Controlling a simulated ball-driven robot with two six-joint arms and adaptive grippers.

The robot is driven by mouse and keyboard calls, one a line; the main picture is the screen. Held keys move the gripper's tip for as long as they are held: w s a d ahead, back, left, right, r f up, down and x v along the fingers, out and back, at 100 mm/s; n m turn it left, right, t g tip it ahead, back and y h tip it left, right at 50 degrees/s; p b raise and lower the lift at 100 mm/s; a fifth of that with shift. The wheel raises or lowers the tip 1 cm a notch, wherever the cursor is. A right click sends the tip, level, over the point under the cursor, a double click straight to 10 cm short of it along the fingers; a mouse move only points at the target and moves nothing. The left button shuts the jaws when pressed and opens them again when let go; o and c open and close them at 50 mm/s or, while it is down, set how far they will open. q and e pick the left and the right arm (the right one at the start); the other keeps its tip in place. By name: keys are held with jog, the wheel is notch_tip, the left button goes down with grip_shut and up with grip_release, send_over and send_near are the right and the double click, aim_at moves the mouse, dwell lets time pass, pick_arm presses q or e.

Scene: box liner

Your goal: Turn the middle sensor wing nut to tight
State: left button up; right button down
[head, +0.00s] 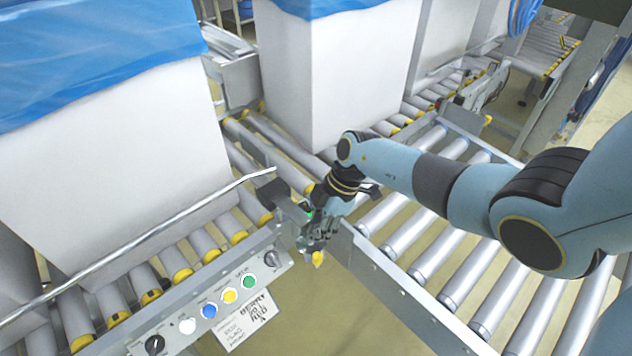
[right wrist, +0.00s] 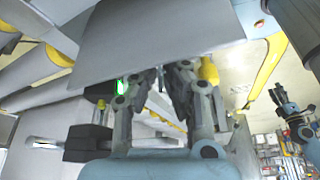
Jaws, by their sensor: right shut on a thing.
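My right gripper (head: 314,243) is at the rail's end, beside a sensor with a green light (head: 308,213). In the right wrist view, its fingers (right wrist: 165,88) are closed together under a grey metal plate (right wrist: 165,40). They are shut on a small part that they mostly hide, apparently the wing nut; its angle cannot be read. A yellow piece (head: 318,258) shows just below the fingers in the head view. The green light also shows in the right wrist view (right wrist: 122,87). A dark gripper (right wrist: 285,103), apparently my left, is far right there, too small to read.
A control panel (head: 217,303) with coloured buttons and black knobs lies left of the gripper. A thin metal guide rod (head: 140,240) runs along the conveyor. Tall white boxes with blue liners (head: 105,150) stand on rollers. A roller conveyor (head: 430,265) extends right, under my arm.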

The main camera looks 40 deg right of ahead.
jog(key=shift+m+t+p, duration=0.3)
jog(key=shift+m+p, duration=0.35)
jog(key=shift+m, duration=0.05)
jog(key=c, duration=1.7)
grip_release()
jog(key=shift+c, duration=0.2)
jog(key=v, duration=1.2)
jog(key=shift+s+a, duration=0.1)
